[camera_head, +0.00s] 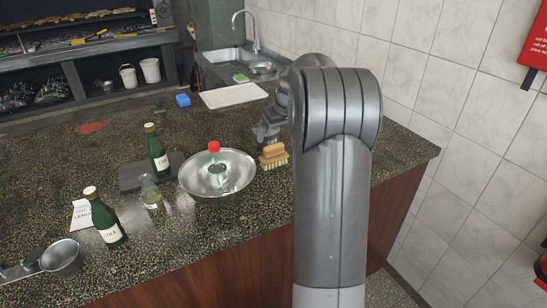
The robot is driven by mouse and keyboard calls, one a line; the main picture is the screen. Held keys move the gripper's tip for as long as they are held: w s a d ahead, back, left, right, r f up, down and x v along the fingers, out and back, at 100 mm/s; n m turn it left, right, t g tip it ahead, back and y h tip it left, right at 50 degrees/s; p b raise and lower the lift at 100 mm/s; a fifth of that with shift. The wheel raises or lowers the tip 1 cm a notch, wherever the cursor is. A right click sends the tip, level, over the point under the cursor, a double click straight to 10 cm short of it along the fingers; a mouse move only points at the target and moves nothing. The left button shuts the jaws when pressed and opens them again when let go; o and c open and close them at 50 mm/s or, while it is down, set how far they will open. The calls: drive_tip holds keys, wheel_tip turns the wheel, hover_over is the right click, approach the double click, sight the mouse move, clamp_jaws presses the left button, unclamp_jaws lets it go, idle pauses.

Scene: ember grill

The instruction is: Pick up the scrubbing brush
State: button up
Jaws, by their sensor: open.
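The scrubbing brush (273,155) lies on the dark speckled counter, just right of the metal bowl. It has a tan wooden back and pale bristles. My gripper (268,140) is behind and just above the brush in this view, close to it. The gripper is open, and its fingertips are small and partly hidden by the brush. I cannot tell whether they touch it. My own arm fills the middle right of the view.
A metal bowl (201,185) holding a red-capped bottle (214,148) stands left of the brush. Green bottles (157,152) (109,225) stand farther left. The counter's front edge is close to the brush.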

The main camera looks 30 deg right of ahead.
sight(274, 145)
drive_tip(key=x, duration=0.8)
drive_tip(key=shift+s+d+f, duration=0.1)
drive_tip(key=shift+s+f, duration=0.05)
drive_tip(key=shift+f, duration=0.05)
drive_tip(key=shift+c, duration=0.4)
drive_tip(key=c, duration=1.1)
